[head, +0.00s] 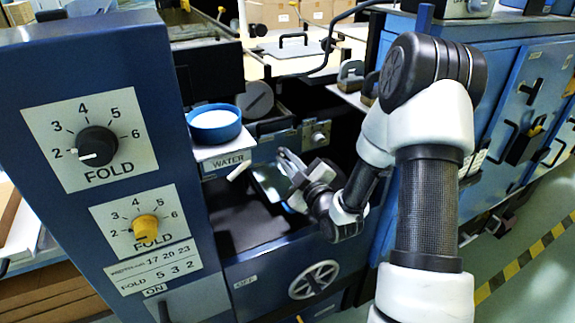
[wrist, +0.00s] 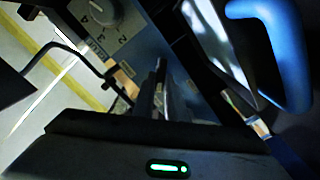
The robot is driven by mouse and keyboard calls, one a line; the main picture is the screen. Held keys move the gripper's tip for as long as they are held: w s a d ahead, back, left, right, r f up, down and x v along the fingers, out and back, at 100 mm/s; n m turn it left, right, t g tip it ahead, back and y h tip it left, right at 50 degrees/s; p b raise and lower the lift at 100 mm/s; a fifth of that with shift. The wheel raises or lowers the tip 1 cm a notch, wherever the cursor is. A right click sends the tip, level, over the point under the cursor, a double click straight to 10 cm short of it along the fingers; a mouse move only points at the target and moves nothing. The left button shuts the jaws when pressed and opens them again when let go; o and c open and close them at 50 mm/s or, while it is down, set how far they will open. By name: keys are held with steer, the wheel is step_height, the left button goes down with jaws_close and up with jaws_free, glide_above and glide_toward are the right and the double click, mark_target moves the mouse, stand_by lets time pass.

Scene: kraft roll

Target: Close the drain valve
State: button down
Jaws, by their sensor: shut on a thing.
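My gripper (head: 284,157) is in the head view, in front of the blue machine, to the right of the WATER label. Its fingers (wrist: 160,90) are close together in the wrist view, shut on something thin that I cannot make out. A short cream lever (head: 238,170) sticks out at an angle just below the WATER label (head: 230,160), to the left of my fingers and apart from them in the picture. No part is labelled as the drain valve, so I cannot tell which one it is.
A blue bowl (head: 214,122) with white contents stands above the label. FOLD knobs, one black (head: 97,147) and one yellow (head: 146,227), are on the left panel. A spoked handwheel (head: 314,280) is below my gripper. A pale shiny panel (head: 268,184) lies beside my fingers.

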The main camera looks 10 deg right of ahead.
stand_by(0.5)
steer(key=c, duration=1.8)
jaws_free()
steer(key=v, duration=0.9)
steer(key=shift+p, duration=0.3)
steer(key=p+v, duration=0.8)
steer(key=shift+s+p, duration=0.25)
steer(key=shift+p, duration=0.1)
steer(key=shift+d, duration=0.15)
